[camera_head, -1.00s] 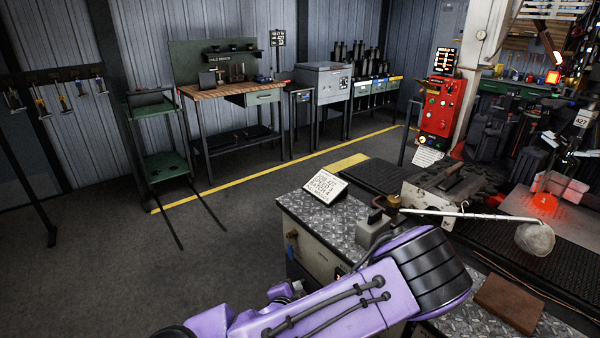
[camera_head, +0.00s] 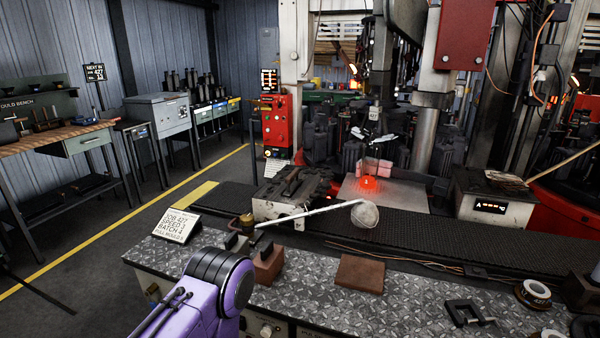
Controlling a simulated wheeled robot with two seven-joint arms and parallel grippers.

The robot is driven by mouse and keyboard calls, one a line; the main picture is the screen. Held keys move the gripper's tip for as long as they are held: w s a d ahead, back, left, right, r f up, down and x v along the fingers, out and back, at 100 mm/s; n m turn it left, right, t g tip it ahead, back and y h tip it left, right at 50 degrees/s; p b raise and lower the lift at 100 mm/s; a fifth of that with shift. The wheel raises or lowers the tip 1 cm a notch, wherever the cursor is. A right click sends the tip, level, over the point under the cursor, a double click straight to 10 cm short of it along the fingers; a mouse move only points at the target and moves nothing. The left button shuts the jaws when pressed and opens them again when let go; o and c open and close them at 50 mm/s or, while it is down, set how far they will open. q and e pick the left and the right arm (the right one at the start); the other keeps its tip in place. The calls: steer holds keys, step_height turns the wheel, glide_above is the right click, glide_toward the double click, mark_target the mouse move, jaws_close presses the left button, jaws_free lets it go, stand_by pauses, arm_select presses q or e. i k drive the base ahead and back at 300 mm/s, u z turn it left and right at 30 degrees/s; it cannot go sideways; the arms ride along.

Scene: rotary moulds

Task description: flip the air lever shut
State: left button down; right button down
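I cannot make out an air lever for certain in the head view. A small brass-coloured fitting (camera_head: 247,222) stands at the left part of the near bench, beside dark blocks; whether it belongs to an air valve I cannot tell. A pale round knob (camera_head: 266,331) shows on the bench front at the bottom edge. A purple link of my arm with a black ribbed joint covers part of the bench's left front. Neither of my grippers shows.
The near bench (camera_head: 310,285) has a tread-plate top with a job card (camera_head: 174,226), a brown block (camera_head: 360,273), a clamp (camera_head: 467,313) and tape rolls. Behind are a dark belt, a glowing red piece (camera_head: 368,182) and a red control panel (camera_head: 277,124).

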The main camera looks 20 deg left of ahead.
mark_target(153, 303)
steer(key=z, duration=0.1)
steer(key=k, duration=1)
steer(key=u, duration=1.25)
steer(key=i, duration=1.25)
steer(key=z, duration=0.4)
